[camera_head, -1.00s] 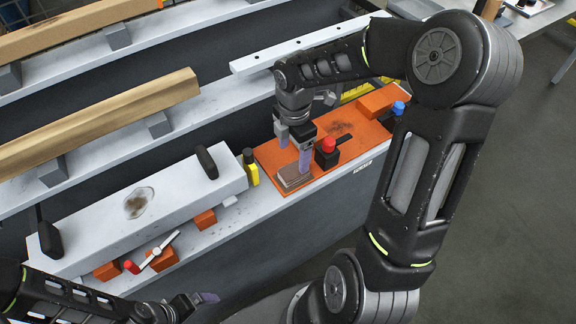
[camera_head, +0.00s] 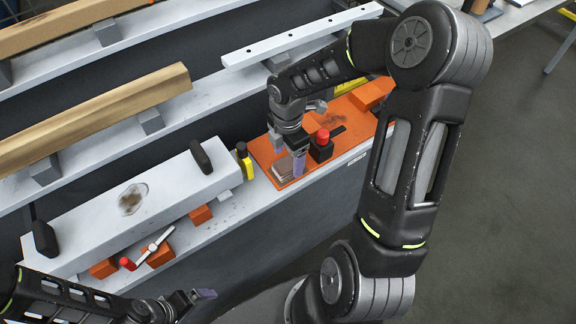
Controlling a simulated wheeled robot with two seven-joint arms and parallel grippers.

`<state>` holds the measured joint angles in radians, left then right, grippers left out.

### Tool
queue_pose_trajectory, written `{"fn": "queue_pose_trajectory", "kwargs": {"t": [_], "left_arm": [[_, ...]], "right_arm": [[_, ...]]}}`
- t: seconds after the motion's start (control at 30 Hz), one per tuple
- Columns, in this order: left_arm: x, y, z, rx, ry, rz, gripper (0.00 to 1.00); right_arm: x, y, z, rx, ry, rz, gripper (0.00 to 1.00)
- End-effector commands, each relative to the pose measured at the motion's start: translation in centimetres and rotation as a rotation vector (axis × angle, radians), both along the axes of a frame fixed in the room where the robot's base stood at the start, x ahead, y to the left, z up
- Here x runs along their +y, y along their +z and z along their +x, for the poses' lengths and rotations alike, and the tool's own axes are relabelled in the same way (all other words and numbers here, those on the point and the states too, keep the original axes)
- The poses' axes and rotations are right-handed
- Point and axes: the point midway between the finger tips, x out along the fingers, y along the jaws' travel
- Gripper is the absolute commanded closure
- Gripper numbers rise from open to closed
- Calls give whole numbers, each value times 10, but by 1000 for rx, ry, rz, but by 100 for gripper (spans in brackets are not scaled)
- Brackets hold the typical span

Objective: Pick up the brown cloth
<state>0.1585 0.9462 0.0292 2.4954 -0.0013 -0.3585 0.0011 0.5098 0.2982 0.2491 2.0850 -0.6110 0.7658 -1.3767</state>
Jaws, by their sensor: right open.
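The brown cloth (camera_head: 282,171) looks like a small folded stack on the orange mat (camera_head: 262,149), near the mat's front left corner. My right gripper (camera_head: 288,160) is open and points down right over the cloth. One finger is on the far side and the other at the cloth's right edge, partly covering it. I cannot tell whether the fingers touch the cloth. My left gripper (camera_head: 199,296) is low at the bottom of the view, well away from the cloth; its jaw opening is unclear.
A red-capped black block (camera_head: 321,147) stands close to the right of my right gripper. A yellow bottle with a black cap (camera_head: 244,163) stands left of the mat. A long pale steel bar (camera_head: 150,207) with black handles lies to the left.

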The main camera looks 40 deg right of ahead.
Motion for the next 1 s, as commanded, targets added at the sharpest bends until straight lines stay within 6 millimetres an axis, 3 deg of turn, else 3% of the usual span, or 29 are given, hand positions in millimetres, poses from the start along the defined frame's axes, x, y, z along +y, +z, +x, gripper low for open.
{"fn": "queue_pose_trajectory", "kwargs": {"t": [0.2, 0.83, 1.0], "left_arm": [[0, -2, 0, 0, 0, 0, 6], [0, -2, 0, 0, 0, 0, 6], [0, -2, 0, 0, 0, 0, 6]], "right_arm": [[0, -28, -1, 1, 1, 1, 27], [0, -29, 0, 0, 0, 0, 27], [0, -29, 0, 0, 0, 0, 41]]}}
